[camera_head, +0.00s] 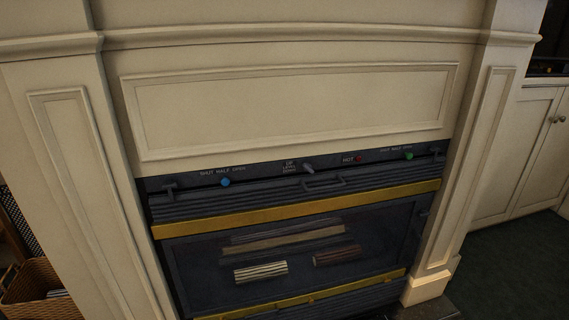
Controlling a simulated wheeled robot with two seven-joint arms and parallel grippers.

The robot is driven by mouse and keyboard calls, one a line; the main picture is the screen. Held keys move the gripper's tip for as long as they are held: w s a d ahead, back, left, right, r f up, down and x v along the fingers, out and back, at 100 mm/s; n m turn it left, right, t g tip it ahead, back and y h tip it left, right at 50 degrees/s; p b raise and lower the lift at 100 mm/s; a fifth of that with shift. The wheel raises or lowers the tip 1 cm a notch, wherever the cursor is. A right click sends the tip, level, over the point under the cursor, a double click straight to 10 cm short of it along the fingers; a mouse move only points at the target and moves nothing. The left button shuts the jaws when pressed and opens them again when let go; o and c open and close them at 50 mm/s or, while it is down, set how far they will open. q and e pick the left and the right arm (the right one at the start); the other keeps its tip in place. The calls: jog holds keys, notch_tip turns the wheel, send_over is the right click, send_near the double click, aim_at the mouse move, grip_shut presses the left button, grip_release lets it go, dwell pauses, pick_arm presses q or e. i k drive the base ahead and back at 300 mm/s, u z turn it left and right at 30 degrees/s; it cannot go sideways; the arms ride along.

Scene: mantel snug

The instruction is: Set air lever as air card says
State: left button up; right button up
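A dark control strip (262,175) runs above the stove front in a cream mantel. A blue knob (225,182) sits at its left, below "SHUT HALF OPEN" lettering and close to the middle word. A grey lever (308,168) stands beside small stacked lettering that seems to read "UP LEVEL DOWN". A green knob (409,155) is at the right, below a second "SHUT HALF OPEN" and near its right end. I cannot tell which control is the air lever. No air card shows. Neither gripper is in view.
A wicker basket (35,290) stands at lower left. A cream cabinet (520,150) is at right, with dark floor before it.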

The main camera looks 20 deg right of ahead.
aim_at(307, 167)
jog(key=u, duration=1.75)
jog(key=i, duration=1.7)
jog(key=z, duration=3.8)
jog(key=i, duration=0.5)
jog(key=u, duration=0.1)
